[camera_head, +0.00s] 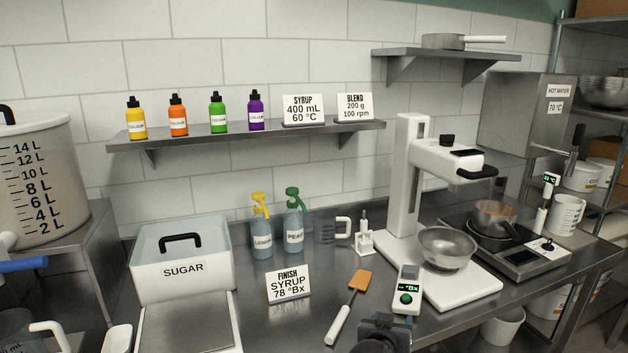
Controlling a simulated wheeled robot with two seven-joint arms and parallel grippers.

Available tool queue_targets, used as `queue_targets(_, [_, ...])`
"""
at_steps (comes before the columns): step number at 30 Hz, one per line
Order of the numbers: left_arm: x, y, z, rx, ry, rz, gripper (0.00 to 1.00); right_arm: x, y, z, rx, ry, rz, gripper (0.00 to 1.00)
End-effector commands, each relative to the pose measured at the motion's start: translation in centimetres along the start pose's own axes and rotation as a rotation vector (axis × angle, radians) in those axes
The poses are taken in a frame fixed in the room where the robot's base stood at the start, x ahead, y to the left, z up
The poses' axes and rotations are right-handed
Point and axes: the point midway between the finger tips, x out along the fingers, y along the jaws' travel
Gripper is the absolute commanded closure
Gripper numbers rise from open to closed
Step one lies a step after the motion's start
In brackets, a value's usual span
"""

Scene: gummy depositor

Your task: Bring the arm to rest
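A dark gripper (386,332), which I take to be my right one, shows at the bottom edge, right of centre. It is cut off by the frame, and I cannot tell whether its fingers are open or shut. No held thing shows in it. It is just below the white handheld meter (407,290) and right of the orange spatula (359,281) in the picture. I cannot tell its height above the steel counter (290,335). My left gripper is not in view.
A white stand mixer (405,190) with a steel bowl (447,248) stands at the right, beside a hot plate with a copper pan (495,214). A finish card (288,287), two pump bottles and a sugar bin (183,269) stand left of the spatula.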

Motion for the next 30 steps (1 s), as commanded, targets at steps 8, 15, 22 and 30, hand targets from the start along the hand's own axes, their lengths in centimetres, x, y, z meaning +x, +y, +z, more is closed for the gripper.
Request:
queue_targets(8, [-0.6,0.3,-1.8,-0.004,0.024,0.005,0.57,-0.6,0.6,2.8,-0.024,-0.066,-0.022,0.42])
queue_targets(15, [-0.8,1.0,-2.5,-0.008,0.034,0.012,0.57,-1.5,1.4,6.5,-0.057,-0.156,-0.057,0.42])
queue_targets(22, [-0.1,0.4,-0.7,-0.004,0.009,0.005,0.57,-3.5,2.9,12.1,-0.107,-0.291,-0.114,0.42])
queue_targets(30, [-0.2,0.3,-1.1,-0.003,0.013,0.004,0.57,-8.4,5.8,21.1,-0.191,-0.512,-0.234,0.42])
